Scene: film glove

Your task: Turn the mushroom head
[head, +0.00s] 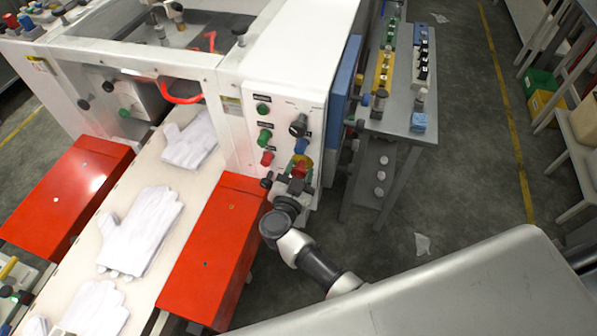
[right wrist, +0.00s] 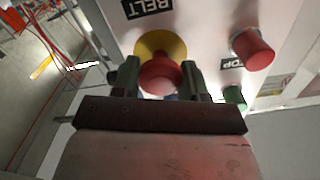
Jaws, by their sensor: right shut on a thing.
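The mushroom head is a red knob (right wrist: 160,76) on a round yellow base, set in the white control panel (head: 284,103). In the head view the red knob (head: 299,169) shows low on the panel, partly hidden by my right gripper (head: 290,181). In the right wrist view the two fingers of my right gripper (right wrist: 156,80) stand on either side of the red knob, shut on it. My left gripper is in neither view.
A red button (right wrist: 253,49) and a green button (right wrist: 235,97) sit beside the knob. More knobs are on the panel above. A red box (head: 213,250) stands left of my arm, by a belt with white gloves (head: 140,230). A grey table (head: 402,118) is at right.

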